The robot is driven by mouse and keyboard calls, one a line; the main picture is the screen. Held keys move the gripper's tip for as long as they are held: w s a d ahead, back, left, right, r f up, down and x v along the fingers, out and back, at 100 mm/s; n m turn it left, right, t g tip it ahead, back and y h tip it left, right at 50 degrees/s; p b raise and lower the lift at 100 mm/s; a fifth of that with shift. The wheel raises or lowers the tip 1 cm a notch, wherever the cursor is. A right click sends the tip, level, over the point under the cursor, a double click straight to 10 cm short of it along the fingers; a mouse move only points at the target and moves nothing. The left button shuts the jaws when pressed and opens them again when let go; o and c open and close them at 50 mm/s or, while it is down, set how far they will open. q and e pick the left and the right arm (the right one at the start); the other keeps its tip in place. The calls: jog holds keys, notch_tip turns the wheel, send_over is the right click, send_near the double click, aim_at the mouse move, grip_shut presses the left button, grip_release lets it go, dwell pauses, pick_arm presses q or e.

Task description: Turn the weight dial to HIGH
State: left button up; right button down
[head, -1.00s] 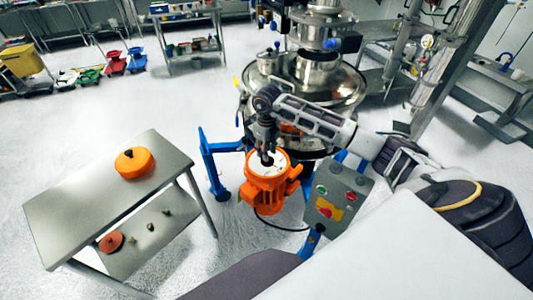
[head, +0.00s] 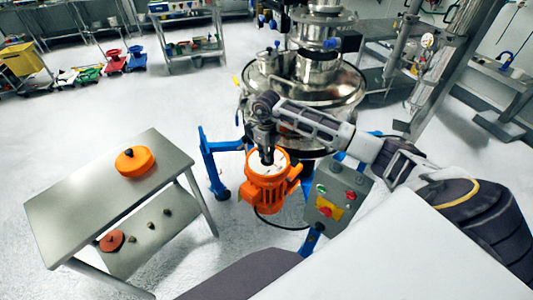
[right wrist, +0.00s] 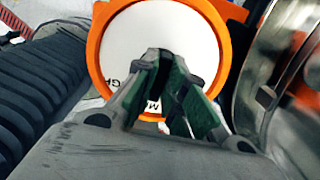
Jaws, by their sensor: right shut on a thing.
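The orange motor housing (head: 268,190) stands in front of the steel sifter. The white weight dial (head: 280,163) is its round top face. In the right wrist view the dial (right wrist: 130,40) fills the middle inside an orange ring, with parts of black lettering showing. My right gripper (head: 267,158) points down over the dial's middle and is shut on the dial's knob. The knob is mostly hidden between the green-padded fingers (right wrist: 172,95), so its pointing direction cannot be read. My left gripper is not in view.
A grey control box (head: 338,200) with buttons and a red switch stands right of the motor. The steel sifter (head: 310,85) is just behind. A steel table (head: 85,200) at left carries an orange lid (head: 134,161). Open floor lies between.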

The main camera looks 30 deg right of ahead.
jog(key=shift+m, duration=0.6)
jog(key=m+b, duration=0.1)
jog(key=m, duration=0.4)
jog(key=shift+d, duration=0.15)
jog(key=shift+d+m, duration=0.1)
jog(key=shift+m, duration=2.8)
jog(key=c, duration=1.5)
grip_release()
jog(key=shift+r, duration=6)
jog(key=shift+s, duration=0.1)
